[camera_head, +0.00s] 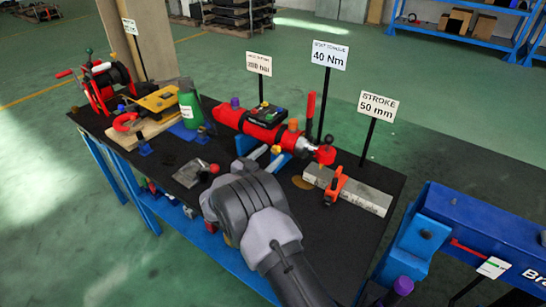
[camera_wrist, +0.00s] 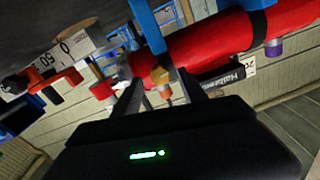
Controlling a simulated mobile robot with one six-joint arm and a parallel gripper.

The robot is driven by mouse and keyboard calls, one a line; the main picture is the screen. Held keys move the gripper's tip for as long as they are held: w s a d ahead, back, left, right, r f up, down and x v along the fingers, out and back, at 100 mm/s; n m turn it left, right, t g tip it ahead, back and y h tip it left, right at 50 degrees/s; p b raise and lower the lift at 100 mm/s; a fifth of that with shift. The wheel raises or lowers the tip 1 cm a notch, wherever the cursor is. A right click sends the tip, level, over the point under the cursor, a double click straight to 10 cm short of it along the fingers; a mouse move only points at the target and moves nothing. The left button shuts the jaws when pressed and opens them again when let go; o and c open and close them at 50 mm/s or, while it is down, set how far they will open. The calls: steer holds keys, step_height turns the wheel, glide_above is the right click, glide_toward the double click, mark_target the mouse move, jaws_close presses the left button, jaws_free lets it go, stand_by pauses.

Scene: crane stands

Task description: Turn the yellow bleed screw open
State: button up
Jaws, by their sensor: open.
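The small yellow bleed screw (camera_head: 276,149) is on the cylinder's near side, just past my fingertips. In the wrist view the yellow screw (camera_wrist: 160,76) shows between the two fingers. An orange cap (camera_head: 293,124) stands on top of the cylinder and looks close behind the screw in the wrist view. My gripper (camera_head: 266,156) is open, its fingers on either side of the screw. I cannot tell whether they touch it.
A purple cap (camera_head: 235,103) and a pressure block with buttons (camera_head: 266,114) sit on the cylinder. A steel rail (camera_head: 365,196) with an orange clamp (camera_head: 337,184) lies right. A green bottle (camera_head: 189,108) and red winch (camera_head: 105,85) stand left. Sign posts rise behind.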

steer(key=shift+x, duration=1.1)
jaws_close()
steer(key=shift+n, duration=0.8)
jaws_free()
steer(key=shift+s+a, duration=0.1)
steer(key=p+v, duration=0.4)
steer(key=v, duration=1.3)
steer(key=shift+s, duration=0.1)
